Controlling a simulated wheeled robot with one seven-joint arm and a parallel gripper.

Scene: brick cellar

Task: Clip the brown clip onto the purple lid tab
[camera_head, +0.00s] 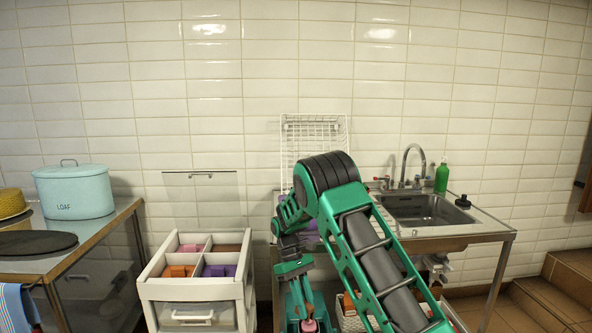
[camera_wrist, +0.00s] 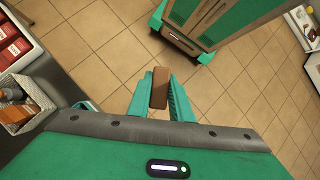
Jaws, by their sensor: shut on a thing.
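My gripper (camera_wrist: 160,95) is shut on the brown clip (camera_wrist: 160,86), a small oblong block upright between the two green fingers in the wrist view, with tiled floor behind it. In the head view my gripper (camera_head: 308,312) points down at the bottom centre, with a small pinkish-brown thing (camera_head: 309,325) at its fingertips, likely the clip. A purple patch (camera_head: 312,237) shows behind my arm in the head view. I cannot tell whether it is the purple lid, and no lid tab can be made out.
A white divided organiser (camera_head: 194,292) holds orange, purple and brown pieces left of my arm. A metal counter (camera_head: 60,262) with a turquoise loaf tin (camera_head: 76,192) stands further left. A steel sink (camera_head: 424,211) and a wire rack (camera_head: 312,135) are behind and right.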

